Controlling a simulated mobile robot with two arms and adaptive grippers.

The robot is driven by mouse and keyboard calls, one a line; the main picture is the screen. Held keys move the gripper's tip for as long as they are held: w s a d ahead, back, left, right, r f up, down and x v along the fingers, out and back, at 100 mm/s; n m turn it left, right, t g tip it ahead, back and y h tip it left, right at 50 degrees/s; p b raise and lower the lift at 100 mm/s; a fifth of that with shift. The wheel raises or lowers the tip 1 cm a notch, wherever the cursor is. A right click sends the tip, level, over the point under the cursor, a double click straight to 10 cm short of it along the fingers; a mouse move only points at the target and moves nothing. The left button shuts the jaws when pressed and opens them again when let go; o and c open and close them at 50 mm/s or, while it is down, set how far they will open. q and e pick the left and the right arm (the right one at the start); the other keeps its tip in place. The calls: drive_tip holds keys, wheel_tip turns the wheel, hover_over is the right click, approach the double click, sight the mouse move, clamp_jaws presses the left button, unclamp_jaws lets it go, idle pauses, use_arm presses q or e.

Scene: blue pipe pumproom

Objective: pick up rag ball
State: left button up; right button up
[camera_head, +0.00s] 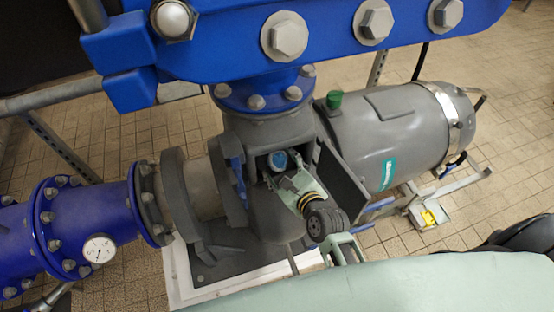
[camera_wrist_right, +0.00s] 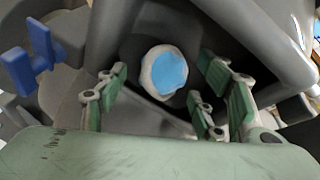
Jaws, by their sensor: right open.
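The rag ball (camera_wrist_right: 163,71) is a whitish ball with a light blue patch, in a dark recess of the grey pump housing. In the head view it shows as a small blue shape (camera_head: 278,160) in the pump's opening. My right gripper (camera_head: 287,173) reaches into this opening from the lower right. In the right wrist view its green-padded fingers are spread to both sides of the ball, with visible gaps. I cannot tell how deep the ball sits beyond the fingertips. My left gripper is not in view.
The grey pump housing (camera_head: 260,135) closely surrounds my right gripper. A blue flanged pipe (camera_head: 100,215) with a gauge (camera_head: 99,249) is at left, and a blue pipe (camera_head: 340,40) crosses above. A grey motor (camera_head: 400,120) is at right. Tiled floor shows at the upper right.

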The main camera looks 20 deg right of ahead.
drive_tip(key=shift+w+a+f, duration=0.1)
drive_tip(key=shift+w+f, duration=0.15)
drive_tip(key=shift+w, duration=0.3)
drive_tip(key=c, duration=1.2)
drive_tip(key=shift+r, duration=0.1)
